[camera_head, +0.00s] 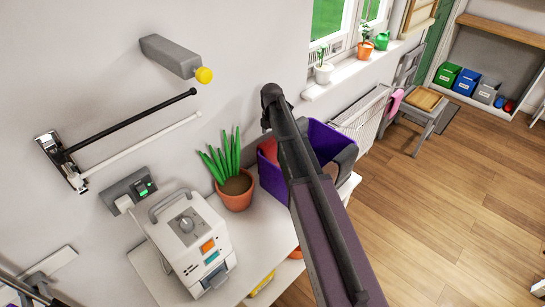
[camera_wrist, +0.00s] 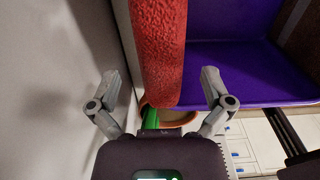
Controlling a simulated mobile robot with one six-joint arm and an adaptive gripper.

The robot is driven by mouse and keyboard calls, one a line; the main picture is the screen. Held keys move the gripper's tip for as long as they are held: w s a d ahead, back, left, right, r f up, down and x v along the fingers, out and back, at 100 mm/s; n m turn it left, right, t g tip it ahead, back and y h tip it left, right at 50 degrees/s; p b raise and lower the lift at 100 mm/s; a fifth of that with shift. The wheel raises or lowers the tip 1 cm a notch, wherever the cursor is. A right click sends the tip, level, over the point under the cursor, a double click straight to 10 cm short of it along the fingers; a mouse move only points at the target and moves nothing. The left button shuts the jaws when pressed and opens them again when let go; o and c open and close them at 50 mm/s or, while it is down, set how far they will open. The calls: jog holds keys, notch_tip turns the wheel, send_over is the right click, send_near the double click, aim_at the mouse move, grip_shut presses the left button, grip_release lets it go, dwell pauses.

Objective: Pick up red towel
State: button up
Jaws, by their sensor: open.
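The red towel (camera_wrist: 158,45) shows in the wrist view as a thick, rough red strip at the left side of the purple bin (camera_wrist: 230,72). In the head view, part of the red towel (camera_head: 268,149) shows at the bin's left end, left of my arm. My gripper (camera_wrist: 158,78) is open, with one finger on each side of the strip in the picture. I see no finger touching the towel, and their depth relative to it is unclear. In the head view my arm crosses in front of the purple bin (camera_head: 328,138) and my gripper is not clearly visible.
The wall (camera_wrist: 50,90) is close on my gripper's left. A potted plant (camera_head: 236,185) stands left of the bin on the white counter (camera_head: 262,232), beside a white appliance (camera_head: 192,243). A dark grey item (camera_head: 346,158) is at the bin's right. Wooden floor lies open at right.

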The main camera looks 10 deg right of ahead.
aim_at(272, 155)
jog(key=shift+f, duration=0.15)
jog(key=shift+f+b, duration=2.45)
jog(key=shift+b, duration=0.15)
jog(key=shift+s, duration=0.1)
jog(key=c, duration=1.2)
